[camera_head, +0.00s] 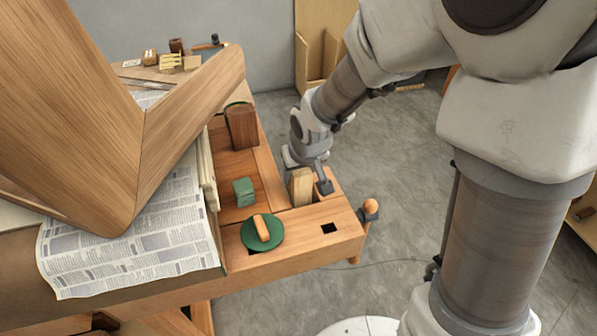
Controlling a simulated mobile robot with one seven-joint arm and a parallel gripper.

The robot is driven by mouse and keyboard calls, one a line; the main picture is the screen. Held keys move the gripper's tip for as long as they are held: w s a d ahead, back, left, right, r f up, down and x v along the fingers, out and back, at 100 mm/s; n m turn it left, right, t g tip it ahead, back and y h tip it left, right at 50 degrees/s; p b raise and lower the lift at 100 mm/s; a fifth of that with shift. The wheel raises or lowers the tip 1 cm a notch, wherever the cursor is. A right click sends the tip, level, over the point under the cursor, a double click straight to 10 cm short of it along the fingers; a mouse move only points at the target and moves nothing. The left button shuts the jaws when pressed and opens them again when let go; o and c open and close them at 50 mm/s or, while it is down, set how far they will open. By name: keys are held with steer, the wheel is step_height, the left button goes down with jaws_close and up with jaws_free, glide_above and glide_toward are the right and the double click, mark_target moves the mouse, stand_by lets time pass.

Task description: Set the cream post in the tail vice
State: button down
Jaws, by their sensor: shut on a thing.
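The cream post (301,187) is a pale upright wooden block at the right end of the bench. My gripper (312,183) reaches down from behind and is shut on the post, with one dark finger visible on its right side. The other finger is hidden behind the post. The tail vice (335,226) is the wooden end part of the bench, with a round-knobbed handle at its right. The post's foot is at the vice's inner edge; I cannot tell whether it is in the gap or just above it.
A green block (244,192) and a brown block (241,126) stand in the bench well. A large bent wood panel (70,110) and newspaper (140,235) fill the left.

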steer(key=shift+f+b, duration=1.25)
steer(key=shift+b, duration=0.05)
stand_by(0.9)
steer(key=shift+c, duration=1)
jaws_free()
steer(key=shift+a, duration=0.1)
steer(key=shift+c, duration=0.3)
steer(key=shift+o, duration=1)
steer(key=shift+s, duration=0.1)
steer(key=shift+c, duration=0.4)
